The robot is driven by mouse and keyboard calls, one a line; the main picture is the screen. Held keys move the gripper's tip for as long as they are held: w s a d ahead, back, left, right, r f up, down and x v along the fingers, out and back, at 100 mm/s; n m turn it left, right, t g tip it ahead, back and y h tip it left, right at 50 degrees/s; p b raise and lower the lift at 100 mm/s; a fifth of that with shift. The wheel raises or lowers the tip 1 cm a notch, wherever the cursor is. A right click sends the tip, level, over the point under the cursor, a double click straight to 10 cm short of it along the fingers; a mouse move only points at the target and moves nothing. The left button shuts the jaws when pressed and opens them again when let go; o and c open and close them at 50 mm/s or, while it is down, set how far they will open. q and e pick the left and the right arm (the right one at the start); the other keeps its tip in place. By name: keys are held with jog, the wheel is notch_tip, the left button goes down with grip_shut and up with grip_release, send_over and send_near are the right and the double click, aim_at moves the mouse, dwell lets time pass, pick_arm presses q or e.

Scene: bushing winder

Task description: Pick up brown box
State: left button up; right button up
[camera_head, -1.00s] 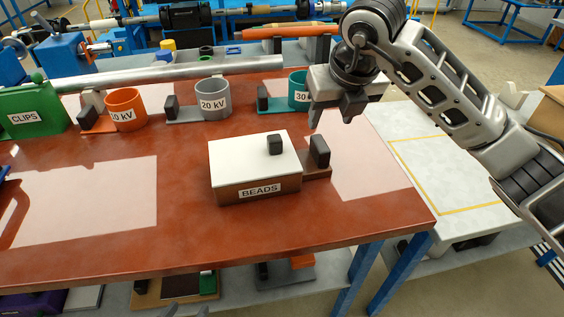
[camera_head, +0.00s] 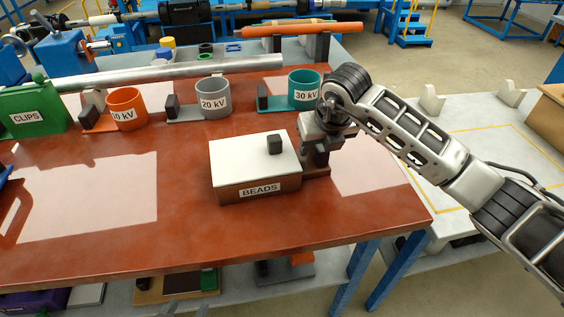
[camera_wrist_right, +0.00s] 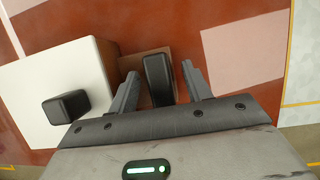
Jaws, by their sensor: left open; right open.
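The brown box (camera_head: 258,189), labelled BEADS, stands on the red-brown table. It has a white lid (camera_head: 245,158) with a dark knob (camera_head: 275,145). A dark upright handle block (camera_wrist_right: 158,80) stands on a brown tab at the box's right side. My right gripper (camera_head: 318,165) is lowered over this block. In the right wrist view its open fingers (camera_wrist_right: 158,86) stand on either side of the block, with gaps visible. In the head view the gripper hides most of the block. My left gripper (camera_head: 186,309) shows only as grey tips at the bottom edge, open and away from the box.
Orange (camera_head: 126,109), grey (camera_head: 213,99) and teal (camera_head: 304,90) cups with dark handle blocks stand behind the box. A green CLIPS bin (camera_head: 32,112) is at the left. A metal bar (camera_head: 170,73) lies along the back. The table left of the box is clear.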

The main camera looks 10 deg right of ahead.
grip_shut()
jog(key=shift+r, duration=0.15)
